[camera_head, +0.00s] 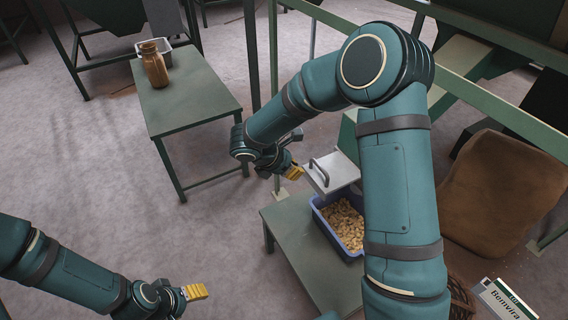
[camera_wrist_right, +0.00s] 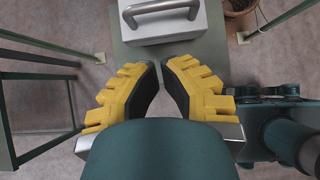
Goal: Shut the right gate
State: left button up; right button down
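The right gate (camera_head: 339,172) is a pale grey slab with a bar handle (camera_head: 318,172). It juts out from the hopper frame above a blue bin (camera_head: 323,222) of nuts (camera_head: 346,221). In the right wrist view the gate (camera_wrist_right: 163,30) and its handle (camera_wrist_right: 160,8) show at the top, beyond my fingertips. My right gripper (camera_head: 294,172) is just left of the handle, apart from it. In the wrist view my right gripper (camera_wrist_right: 160,68) has a narrow empty gap between its yellow fingers. My left gripper (camera_head: 196,292) is low at left, away from the gate; its finger gap is unclear.
The bin stands on a low green table (camera_head: 285,225). Another green table (camera_head: 190,95) at back left bears a brown jar (camera_head: 154,66) and a pale tub (camera_head: 164,48). A brown sack (camera_head: 503,192) and a sign (camera_head: 507,300) are at right. My right arm hides part of the hopper.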

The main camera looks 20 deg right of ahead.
aim_at(334, 168)
jog(key=shift+w+d+f, duration=0.1)
jog(key=shift+d+f, duration=0.35)
jog(key=shift+d, duration=0.5)
jog(key=shift+w+d+f, duration=0.1)
jog(key=shift+d+f, duration=0.4)
jog(key=shift+d, duration=0.4)
jog(key=shift+w+d+f, duration=0.1)
jog(key=shift+d+f, duration=0.35)
jog(key=shift+d, duration=0.5)
jog(key=shift+s, duration=0.1)
jog(key=d, duration=0.9)
jog(key=shift+w+d, duration=0.25)
jog(key=shift+w, duration=0.1)
jog(key=shift+a, duration=0.1)
